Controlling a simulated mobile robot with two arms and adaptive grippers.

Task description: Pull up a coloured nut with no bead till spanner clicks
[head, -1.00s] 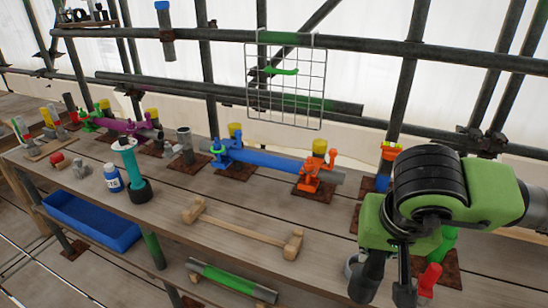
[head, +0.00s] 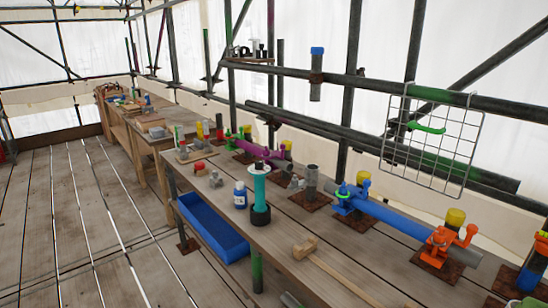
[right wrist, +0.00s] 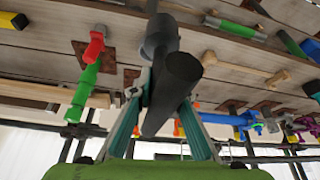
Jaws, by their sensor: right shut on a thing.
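My right gripper (right wrist: 160,98) shows in the right wrist view with its teal fingers shut on a dark grey bar-like tool (right wrist: 176,82). The tool has a grey rounded end (right wrist: 160,36); I cannot confirm it is the spanner. In the head view, a blue tube (head: 395,218) lies on the bench with a blue clamp (head: 348,198) at its left and an orange clamp (head: 437,241) at its right. A purple tube (head: 262,152) has a green clamp (head: 236,141). The nuts and any beads are too small to tell. My left gripper is not in view.
A wooden mallet (head: 306,248), a teal-and-black tool (head: 260,190) and a blue bottle (head: 240,195) stand or lie on the bench. A blue bin (head: 212,228) sits below its front edge. A wire grid (head: 428,150) hangs behind. The floor at left is clear.

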